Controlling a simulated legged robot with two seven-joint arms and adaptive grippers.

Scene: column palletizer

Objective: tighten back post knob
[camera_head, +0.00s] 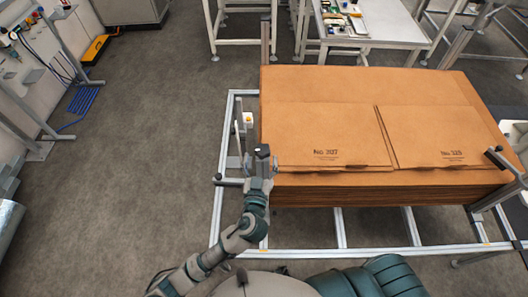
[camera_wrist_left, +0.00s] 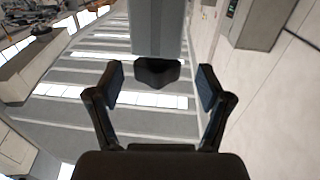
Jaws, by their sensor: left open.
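My left gripper (camera_head: 262,158) is at the left edge of the cardboard stack, close to an upright metal post (camera_head: 249,132). In the left wrist view my left gripper (camera_wrist_left: 160,82) is open, with one finger on each side of a dark knob (camera_wrist_left: 157,72) at the end of a grey post (camera_wrist_left: 157,25). Gaps show between the knob and both fingers, so they look apart from it. In the head view the gripper hides the knob. Another upright post (camera_head: 265,42) stands at the stack's back left corner.
A stack of brown cardboard sheets (camera_head: 310,88) lies on a metal frame (camera_head: 218,215). A post with a dark handle (camera_head: 493,158) stands at its right front. A white table (camera_head: 385,25) is behind. Grey floor on the left (camera_head: 150,130) is open.

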